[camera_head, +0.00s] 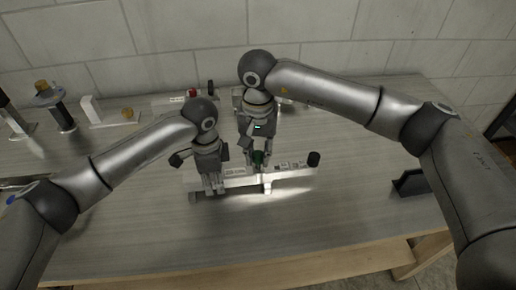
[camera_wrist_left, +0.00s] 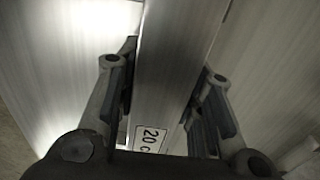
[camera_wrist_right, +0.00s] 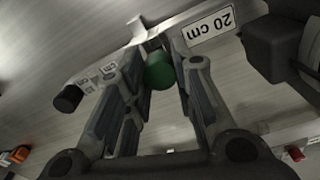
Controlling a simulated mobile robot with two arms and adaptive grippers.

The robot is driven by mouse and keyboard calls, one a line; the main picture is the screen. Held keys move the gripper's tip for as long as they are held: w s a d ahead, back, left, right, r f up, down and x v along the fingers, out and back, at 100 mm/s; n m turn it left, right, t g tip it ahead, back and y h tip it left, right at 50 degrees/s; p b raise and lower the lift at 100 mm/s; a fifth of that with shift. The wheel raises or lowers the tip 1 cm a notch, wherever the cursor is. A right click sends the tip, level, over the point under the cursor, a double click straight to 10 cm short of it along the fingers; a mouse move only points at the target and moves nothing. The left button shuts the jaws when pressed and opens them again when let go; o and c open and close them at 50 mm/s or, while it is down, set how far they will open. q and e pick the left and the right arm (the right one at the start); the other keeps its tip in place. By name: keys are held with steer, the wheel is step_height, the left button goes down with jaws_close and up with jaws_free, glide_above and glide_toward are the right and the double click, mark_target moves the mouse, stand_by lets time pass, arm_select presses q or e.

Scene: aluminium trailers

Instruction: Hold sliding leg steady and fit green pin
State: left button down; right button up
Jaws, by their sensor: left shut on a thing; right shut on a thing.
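The sliding leg (camera_head: 288,171) is a pale metal bar with printed labels and a black round end at its right, lying across the bench. My left gripper (camera_head: 214,188) is shut around the bar near its left part. In the left wrist view the bar (camera_wrist_left: 178,60) runs between the fingers, beside a "20 cm" label. My right gripper (camera_head: 260,164) is shut on the green pin (camera_head: 258,157) above the bar's middle. In the right wrist view the round green pin head (camera_wrist_right: 159,72) sits between the fingertips at the bar. Whether the pin is in a hole is hidden.
A black bracket (camera_head: 410,183) stands at the right. A white piece with an orange knob (camera_head: 105,112) and a dark cylinder (camera_head: 62,118) stand at the back left. More parts lie behind my grippers.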

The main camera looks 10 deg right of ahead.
mark_target(258, 154)
steer(key=shift+f, duration=1.4)
steer(key=o, duration=1)
step_height(258, 154, up, 12)
steer(key=shift+f, duration=0.1)
arm_select(q)
steer(key=c, duration=0.9)
jaws_free()
steer(key=shift+r, duration=0.1)
